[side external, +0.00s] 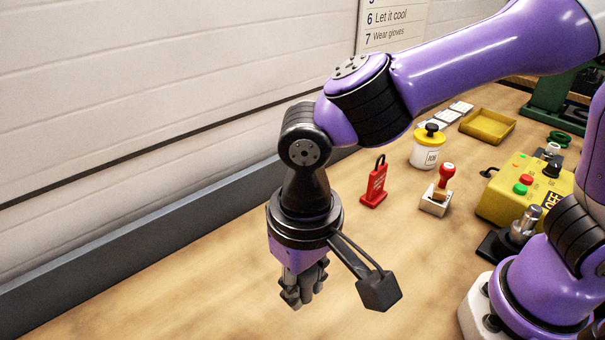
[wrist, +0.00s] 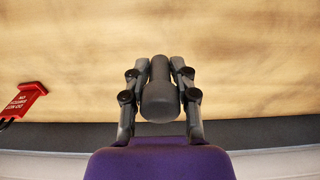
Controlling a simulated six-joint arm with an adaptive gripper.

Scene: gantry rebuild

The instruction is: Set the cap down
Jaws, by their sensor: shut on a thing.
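My gripper (side external: 305,290) points down over the left part of the wooden bench in the side external view. In the wrist view its two fingers (wrist: 160,65) are shut on a dark grey piece with a rounded, wider end, which I take to be the cap (wrist: 160,101). The cap sits between the fingers, its narrower part toward the fingertips. In the side external view the fingers largely hide it. I cannot tell for certain whether it touches the bench.
A red tag block (side external: 375,184), a red-handled stamp (side external: 443,185), a yellow-lidded jar (side external: 427,147), a yellow tray (side external: 488,126) and a yellow control box (side external: 522,190) stand to the right. A grey ledge (side external: 150,235) runs along the wall. The bench (wrist: 245,60) around my gripper is clear.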

